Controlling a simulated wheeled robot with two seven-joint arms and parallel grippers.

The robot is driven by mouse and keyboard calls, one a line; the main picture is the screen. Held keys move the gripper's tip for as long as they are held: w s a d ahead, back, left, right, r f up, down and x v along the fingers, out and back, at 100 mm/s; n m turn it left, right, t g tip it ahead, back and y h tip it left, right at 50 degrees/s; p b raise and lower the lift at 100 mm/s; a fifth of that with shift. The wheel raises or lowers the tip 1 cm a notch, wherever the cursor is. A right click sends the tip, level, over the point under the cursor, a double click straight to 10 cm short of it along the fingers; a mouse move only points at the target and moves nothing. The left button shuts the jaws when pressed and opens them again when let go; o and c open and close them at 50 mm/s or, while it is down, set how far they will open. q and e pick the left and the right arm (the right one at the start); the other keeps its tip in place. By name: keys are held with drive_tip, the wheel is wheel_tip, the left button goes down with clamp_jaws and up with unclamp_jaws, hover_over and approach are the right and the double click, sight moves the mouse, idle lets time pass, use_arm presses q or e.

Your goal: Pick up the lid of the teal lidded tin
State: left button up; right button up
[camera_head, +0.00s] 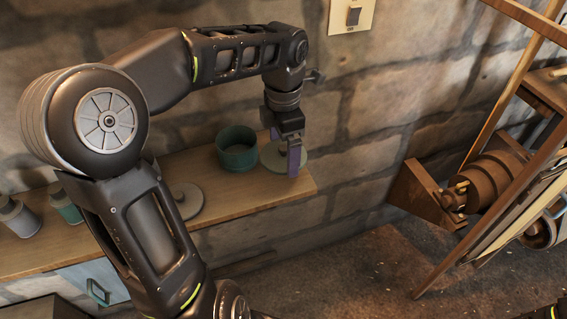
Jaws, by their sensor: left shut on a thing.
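A teal tin (237,149) stands upright and open on the wooden shelf, with no lid on it. Just right of it is a round grey-green lid (299,158) with a small knob in the middle. My left gripper (288,163) points down over this lid, its purple fingers shut on the knob. The fingers hide part of the lid. I cannot tell whether the lid touches the shelf or hangs just above it. My right gripper is not in view.
Another grey lid (187,201) lies on the shelf (232,194), partly behind my left arm. A grey container (18,217) and a teal one (66,207) stand at the left. A brick wall is behind. Wooden machinery (497,177) stands at the right.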

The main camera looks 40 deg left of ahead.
sight(284, 147)
use_arm(q)
drive_tip(key=shift+r, duration=1.45)
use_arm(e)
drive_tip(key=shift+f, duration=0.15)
